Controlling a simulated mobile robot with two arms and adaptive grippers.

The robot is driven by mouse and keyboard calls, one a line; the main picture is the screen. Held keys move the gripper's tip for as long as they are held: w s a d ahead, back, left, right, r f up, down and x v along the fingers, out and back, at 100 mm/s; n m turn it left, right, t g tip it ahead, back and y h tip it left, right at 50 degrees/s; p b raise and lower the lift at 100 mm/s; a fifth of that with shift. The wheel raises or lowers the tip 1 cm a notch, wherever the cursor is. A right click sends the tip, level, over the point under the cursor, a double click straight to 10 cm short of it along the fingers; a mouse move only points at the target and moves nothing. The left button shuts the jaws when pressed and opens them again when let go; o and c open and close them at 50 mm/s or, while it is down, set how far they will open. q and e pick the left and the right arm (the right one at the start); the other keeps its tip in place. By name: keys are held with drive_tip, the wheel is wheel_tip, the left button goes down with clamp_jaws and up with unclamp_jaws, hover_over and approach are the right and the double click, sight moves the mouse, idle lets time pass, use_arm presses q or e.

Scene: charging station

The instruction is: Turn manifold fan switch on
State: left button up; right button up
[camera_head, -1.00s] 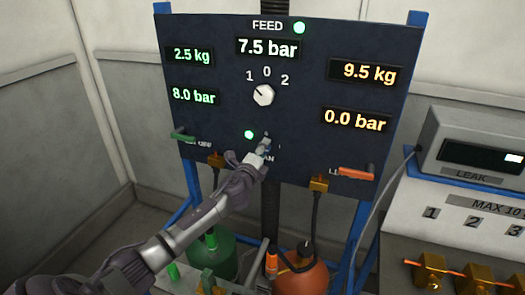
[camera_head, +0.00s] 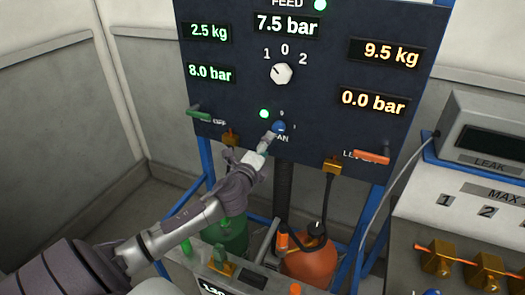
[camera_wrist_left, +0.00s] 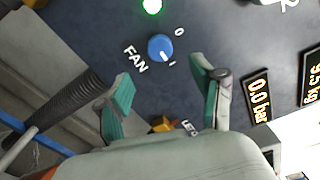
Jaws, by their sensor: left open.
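The fan switch is a small blue knob (camera_head: 280,127) low on the dark panel, with a lit green lamp (camera_head: 264,114) up and left of it. In the left wrist view the knob (camera_wrist_left: 160,47) sits beside the word FAN, with the marks 0 and 1 at its right. A pale mark on the knob appears to point toward the 1. My left gripper (camera_head: 265,144) is just in front of and below the knob. In the wrist view its teal-padded fingers (camera_wrist_left: 164,88) are spread, with nothing between them, apart from the knob. My right gripper is not in view.
A white selector knob (camera_head: 281,73) and a green lever (camera_head: 199,114) are on the panel (camera_head: 235,55). An orange lever (camera_head: 371,157) is at its lower right. An orange tank (camera_head: 308,263) and a green tank (camera_head: 229,236) stand below. A leak-test bench (camera_head: 420,215) is at the right.

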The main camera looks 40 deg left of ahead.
use_arm(q)
drive_tip(key=shift+v, duration=1.15)
